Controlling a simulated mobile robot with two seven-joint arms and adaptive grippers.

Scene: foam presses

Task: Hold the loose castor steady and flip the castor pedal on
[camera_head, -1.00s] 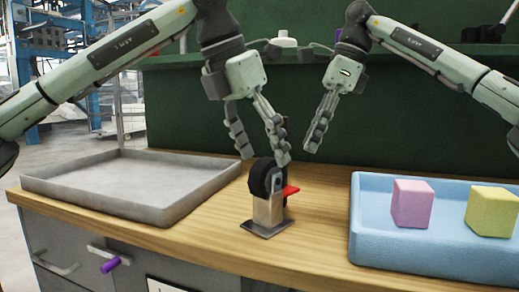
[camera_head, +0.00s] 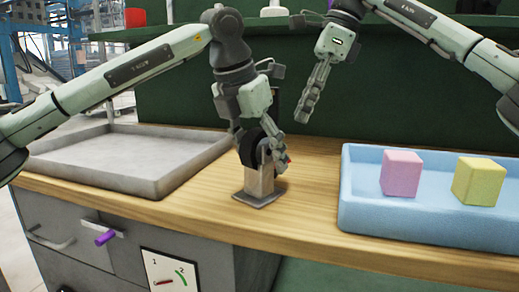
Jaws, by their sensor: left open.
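The castor (camera_head: 248,150) has a black wheel on a grey block with a square base plate, standing upright on the wooden worktop. Its red pedal (camera_head: 288,159) shows only as a small patch on the right side, mostly hidden by a finger. My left gripper (camera_head: 259,150) is open and pointed down, with its fingers reaching to either side of the wheel. Whether the fingers touch the castor cannot be seen. My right gripper (camera_head: 305,115) hangs in the air above and right of the castor, apart from it. Its fingers overlap in this view, and nothing shows in them.
A grey tray (camera_head: 150,186) lies left of the castor. A blue tray (camera_head: 345,200) on the right holds a pink block (camera_head: 402,172) and a yellow block (camera_head: 479,181). The worktop (camera_head: 310,180) between castor and blue tray is clear. A green panel stands behind.

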